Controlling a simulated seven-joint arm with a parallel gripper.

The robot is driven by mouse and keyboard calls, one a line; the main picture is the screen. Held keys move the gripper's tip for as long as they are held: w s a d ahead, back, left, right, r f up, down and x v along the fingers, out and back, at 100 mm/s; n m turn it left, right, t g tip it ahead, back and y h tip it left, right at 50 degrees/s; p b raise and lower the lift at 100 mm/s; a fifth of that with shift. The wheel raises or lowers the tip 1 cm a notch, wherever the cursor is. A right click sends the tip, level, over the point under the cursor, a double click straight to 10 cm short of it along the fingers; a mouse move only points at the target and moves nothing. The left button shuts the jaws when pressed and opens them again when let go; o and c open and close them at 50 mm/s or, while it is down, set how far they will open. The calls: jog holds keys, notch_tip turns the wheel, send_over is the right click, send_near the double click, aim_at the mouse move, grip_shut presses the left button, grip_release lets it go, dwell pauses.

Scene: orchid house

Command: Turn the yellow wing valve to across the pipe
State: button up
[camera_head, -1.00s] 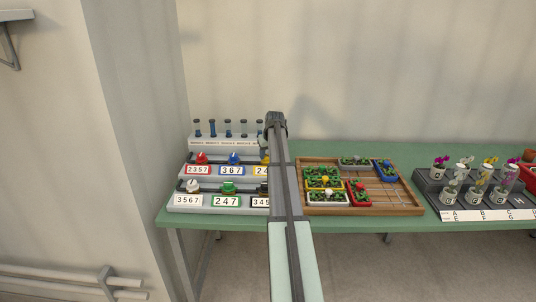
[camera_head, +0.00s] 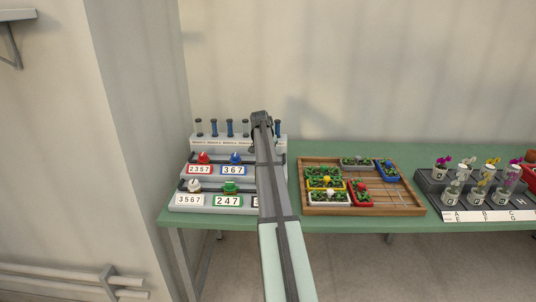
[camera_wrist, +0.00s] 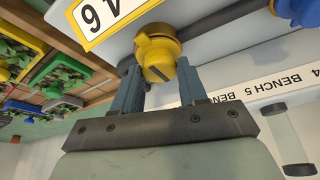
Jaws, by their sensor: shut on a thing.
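The yellow wing valve (camera_wrist: 156,50) is in the upper middle of the wrist view, on the pale rig, with a dark slot on its near face. My gripper (camera_wrist: 160,69) is shut on it, one finger on each side. A stretch of dark pipe (camera_wrist: 126,64) shows beside the valve, partly behind a finger. I cannot tell the wing's exact angle to the pipe. In the head view my arm's end (camera_head: 262,121) is over the right part of the rig and hides the yellow valve.
Red (camera_head: 203,158), blue (camera_head: 235,158), white (camera_head: 194,186) and green (camera_head: 229,187) valves sit left of my arm above number plates. Capped tubes (camera_head: 230,128) stand behind. A wooden tray (camera_head: 380,211) of plant boxes is on the right, then a dark stand of potted orchids (camera_head: 432,187).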

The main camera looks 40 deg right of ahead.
jog(key=shift+m, duration=0.3)
jog(key=o, duration=1)
jog(key=shift+o, duration=0.2)
jog(key=v, duration=1.3)
jog(key=shift+a+r, duration=0.2)
jog(key=shift+r, duration=0.15)
